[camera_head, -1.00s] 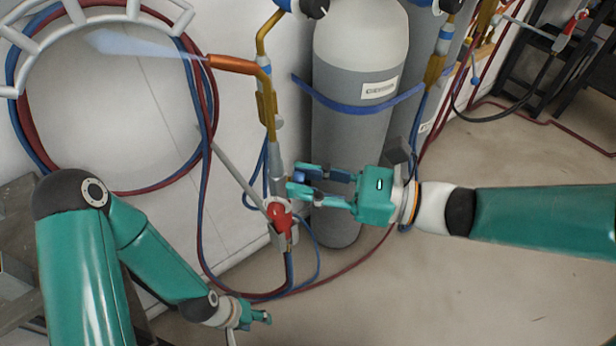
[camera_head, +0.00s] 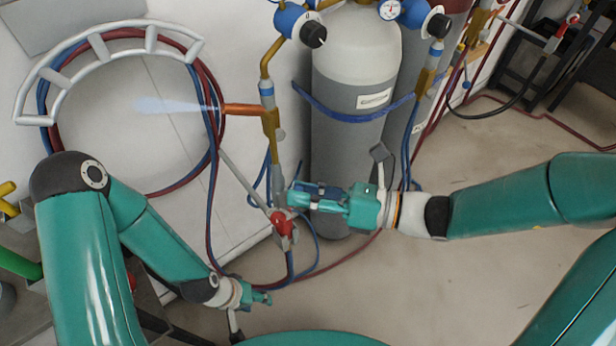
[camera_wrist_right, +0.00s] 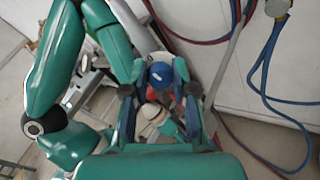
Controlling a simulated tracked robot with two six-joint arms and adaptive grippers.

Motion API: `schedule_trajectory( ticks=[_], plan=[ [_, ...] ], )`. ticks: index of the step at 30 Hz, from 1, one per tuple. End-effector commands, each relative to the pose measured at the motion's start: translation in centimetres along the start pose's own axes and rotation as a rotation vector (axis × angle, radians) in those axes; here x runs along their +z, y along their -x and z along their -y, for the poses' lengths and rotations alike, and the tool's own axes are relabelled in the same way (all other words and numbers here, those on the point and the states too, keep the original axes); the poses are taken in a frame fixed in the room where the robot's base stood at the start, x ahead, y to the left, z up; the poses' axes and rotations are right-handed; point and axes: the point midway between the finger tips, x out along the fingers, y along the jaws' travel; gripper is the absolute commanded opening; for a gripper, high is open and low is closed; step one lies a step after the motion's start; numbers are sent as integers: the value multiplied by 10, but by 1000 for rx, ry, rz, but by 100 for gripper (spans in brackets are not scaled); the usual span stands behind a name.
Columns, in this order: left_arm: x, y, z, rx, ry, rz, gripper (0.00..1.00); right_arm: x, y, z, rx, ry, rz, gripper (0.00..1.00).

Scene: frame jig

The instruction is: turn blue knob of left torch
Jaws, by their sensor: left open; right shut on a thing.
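The left torch has a copper nozzle (camera_head: 243,109) with a pale flame, a brass tube (camera_head: 270,135) and a grey body (camera_head: 279,182). Its red knob (camera_head: 282,225) sits low on the body. My right gripper (camera_head: 298,196) is at the torch body just above the red knob, shut on the blue knob. The fingers mostly hide this knob in the head view. In the right wrist view, the blue knob (camera_wrist_right: 160,73) shows between the fingertips. My left gripper (camera_head: 262,298) is open and empty, low and apart from the torch.
A grey gas cylinder (camera_head: 350,170) with a blue strap stands right behind the torch. Red and blue hoses (camera_head: 212,190) hang beside it. A pale curved frame (camera_head: 110,36) is at upper left. Blue regulators (camera_head: 292,20) are above. The floor (camera_head: 480,270) at right is open.

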Motion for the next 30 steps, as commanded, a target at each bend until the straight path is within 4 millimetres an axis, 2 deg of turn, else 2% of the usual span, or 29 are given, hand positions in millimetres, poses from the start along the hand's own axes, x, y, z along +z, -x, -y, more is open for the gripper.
schedule_trajectory(
  ticks=[1,9,27,28,30],
  plan=[
    [0,12,-4,0,0,0,51,5,0,-3,-2,-39,-3,0],
    [0,31,-11,0,0,0,51,3,0,-1,-7,-173,-18,0],
    [0,35,-13,0,0,0,51,1,0,1,-9,-217,-24,0],
    [0,35,-13,0,0,0,51,1,0,1,-9,-217,-24,31],
    [0,35,-13,0,0,0,51,1,0,1,-9,-216,-24,43]
  ],
)
